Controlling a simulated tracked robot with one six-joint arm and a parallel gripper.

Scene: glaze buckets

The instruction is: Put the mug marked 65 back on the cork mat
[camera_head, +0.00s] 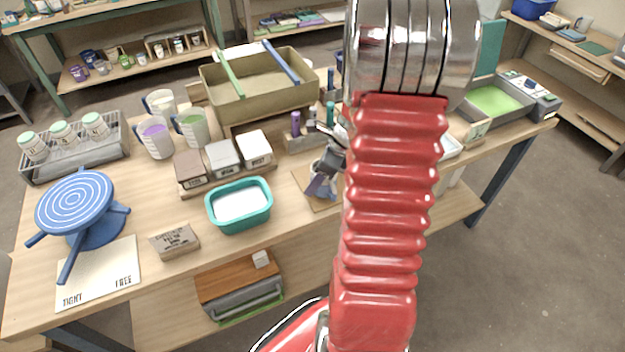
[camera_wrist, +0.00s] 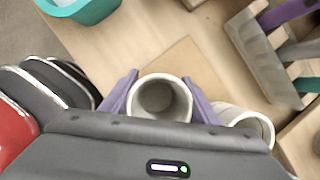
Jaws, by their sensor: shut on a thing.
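My gripper (camera_head: 322,184) is at the middle of the bench, partly behind my red arm. In the wrist view its two purple fingers (camera_wrist: 160,100) are shut on a pale grey mug (camera_wrist: 160,112), seen from above with its open mouth up and empty. The number on this mug does not show. The tan cork mat (camera_wrist: 187,62) lies under and beyond the mug; its left corner shows in the head view (camera_head: 301,177). I cannot tell whether the mug touches the mat or hangs just above it.
A second pale mug (camera_wrist: 262,128) stands close beside the right finger. A grey rack (camera_wrist: 258,55) with tool handles is at the upper right. A teal tub (camera_head: 239,205) stands left of the mat, with lidded boxes (camera_head: 222,158) behind it.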

